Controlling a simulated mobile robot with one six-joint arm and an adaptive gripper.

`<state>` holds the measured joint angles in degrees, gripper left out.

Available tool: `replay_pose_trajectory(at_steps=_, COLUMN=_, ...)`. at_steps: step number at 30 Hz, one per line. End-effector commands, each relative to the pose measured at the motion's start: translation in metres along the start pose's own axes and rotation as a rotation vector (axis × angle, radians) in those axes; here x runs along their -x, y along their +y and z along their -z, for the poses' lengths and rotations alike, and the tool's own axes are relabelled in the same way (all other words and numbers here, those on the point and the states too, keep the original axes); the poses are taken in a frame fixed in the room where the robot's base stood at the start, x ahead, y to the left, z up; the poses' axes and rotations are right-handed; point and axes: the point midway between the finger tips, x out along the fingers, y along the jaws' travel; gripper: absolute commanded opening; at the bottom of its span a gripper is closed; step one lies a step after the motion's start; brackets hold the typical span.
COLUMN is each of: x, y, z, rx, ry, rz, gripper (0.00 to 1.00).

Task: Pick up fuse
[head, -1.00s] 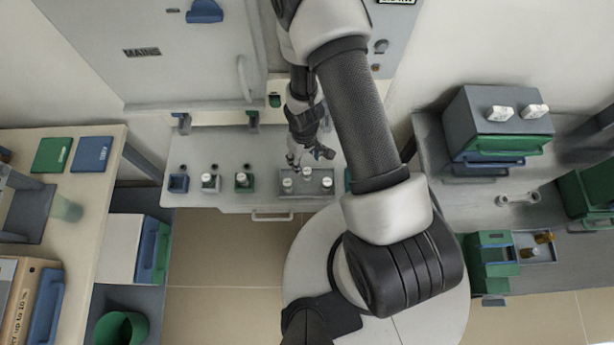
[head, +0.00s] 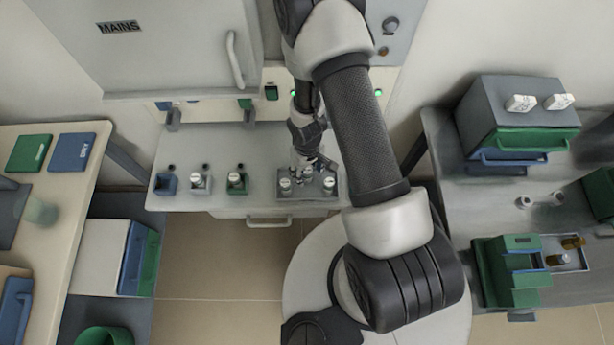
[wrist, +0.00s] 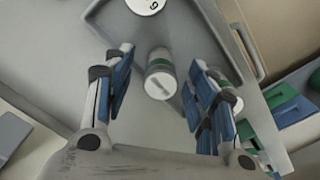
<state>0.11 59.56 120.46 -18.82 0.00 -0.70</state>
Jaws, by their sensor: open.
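A white, slot-topped fuse (wrist: 160,76) with a green band stands between the two fingers of my gripper (wrist: 163,98) in the wrist view. The fingers have blue pads, are spread apart and show gaps on both sides of the fuse. A second green-banded fuse (wrist: 238,103) is partly hidden behind the right finger. In the head view my gripper (head: 304,163) is low over a grey tray (head: 307,198) holding white-capped fuses, with one at the left (head: 285,184) and one at the right (head: 329,183). The fingertips are too small to judge there.
Left of the tray stand a blue holder (head: 165,184), a light holder (head: 200,182) and a green holder (head: 237,182). A cabinet with a MAINS label (head: 119,27) rises behind. A drawer handle (head: 268,222) is below the counter. Side benches flank the floor.

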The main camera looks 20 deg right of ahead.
Motion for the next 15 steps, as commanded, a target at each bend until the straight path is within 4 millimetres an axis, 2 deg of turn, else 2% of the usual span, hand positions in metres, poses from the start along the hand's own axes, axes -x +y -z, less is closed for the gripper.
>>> replay_pose_trajectory(at_steps=1, x=-0.0116, y=-0.0005, z=0.0002, rx=0.001, ry=0.0, rz=0.0, gripper=0.52)
replay_pose_trajectory(at_steps=4, x=-0.0184, y=-0.0005, z=0.0002, rx=0.001, ry=0.0, rz=0.0, gripper=0.52)
replay_pose_trajectory(at_steps=12, x=-0.0168, y=-0.0006, z=0.0004, rx=0.002, ry=0.001, rz=0.0, gripper=0.51)
replay_pose_trajectory(at_steps=15, x=-0.0168, y=-0.0006, z=0.0004, rx=0.002, ry=0.001, rz=0.0, gripper=0.44)
